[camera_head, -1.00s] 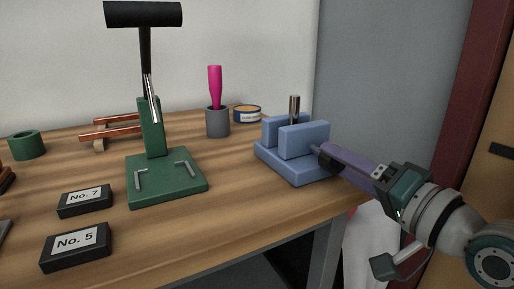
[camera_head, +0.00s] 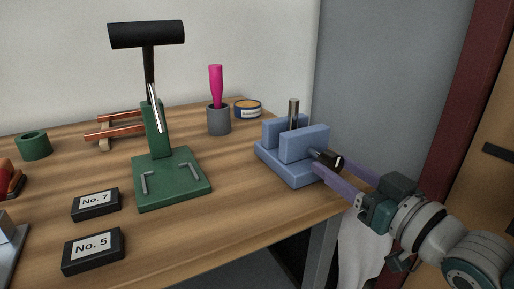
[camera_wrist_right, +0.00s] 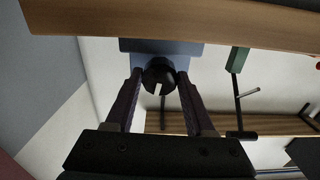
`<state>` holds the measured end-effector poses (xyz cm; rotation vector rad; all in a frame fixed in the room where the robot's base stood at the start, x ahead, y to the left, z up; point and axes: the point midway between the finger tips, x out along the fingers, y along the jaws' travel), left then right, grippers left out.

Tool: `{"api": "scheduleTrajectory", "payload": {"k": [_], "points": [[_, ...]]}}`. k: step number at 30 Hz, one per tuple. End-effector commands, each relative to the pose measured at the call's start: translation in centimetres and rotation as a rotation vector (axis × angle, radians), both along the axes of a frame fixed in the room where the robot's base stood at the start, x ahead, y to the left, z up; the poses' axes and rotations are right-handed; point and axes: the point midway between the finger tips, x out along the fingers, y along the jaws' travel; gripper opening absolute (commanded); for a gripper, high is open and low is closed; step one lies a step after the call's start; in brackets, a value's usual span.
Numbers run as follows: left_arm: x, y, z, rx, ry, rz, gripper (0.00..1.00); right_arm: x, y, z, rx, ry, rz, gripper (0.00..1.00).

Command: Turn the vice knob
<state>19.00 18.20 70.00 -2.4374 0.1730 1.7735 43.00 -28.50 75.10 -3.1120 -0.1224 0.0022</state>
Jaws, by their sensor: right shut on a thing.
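The blue vice (camera_head: 304,143) sits at the table's right front corner, a metal cylinder (camera_head: 293,114) upright between its jaws. The dark round vice knob (camera_head: 333,159) sticks out of its front right side. In the right wrist view the knob (camera_wrist_right: 158,73) lies between the fingertips and shows a pale slot or mark. My right gripper (camera_head: 330,167) is shut on the knob, one purple finger on each side; it also shows in the right wrist view (camera_wrist_right: 159,80). My left gripper is not in view.
A green stand (camera_head: 172,180) with a black-topped lever is left of the vice. A grey cup (camera_head: 219,120) with a pink-handled tool and a round tin (camera_head: 247,109) stand behind. Black No. 7 (camera_head: 96,204) and No. 5 (camera_head: 93,251) blocks lie front left. The wooden table (camera_head: 235,200) is clear before the vice.

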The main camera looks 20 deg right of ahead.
Motion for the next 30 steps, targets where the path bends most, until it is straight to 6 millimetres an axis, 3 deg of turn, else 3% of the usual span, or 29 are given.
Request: {"api": "scheduleTrajectory", "payload": {"k": [12, 28, 29, 30], "points": [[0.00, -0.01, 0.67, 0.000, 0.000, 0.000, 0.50, 0.01, 0.03, 0.05, -0.178, -0.015, 0.000, 0.00], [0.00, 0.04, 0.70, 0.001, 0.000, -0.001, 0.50, 0.01, 0.01, 0.03, -0.203, -0.017, 0.000, 0.00], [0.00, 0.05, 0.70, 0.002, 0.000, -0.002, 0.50, 0.01, 0.01, 0.02, -0.203, -0.017, 0.000, 0.56], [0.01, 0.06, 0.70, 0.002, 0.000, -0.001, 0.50, 0.01, 0.01, 0.02, -0.202, -0.017, 0.000, 0.61]]}}
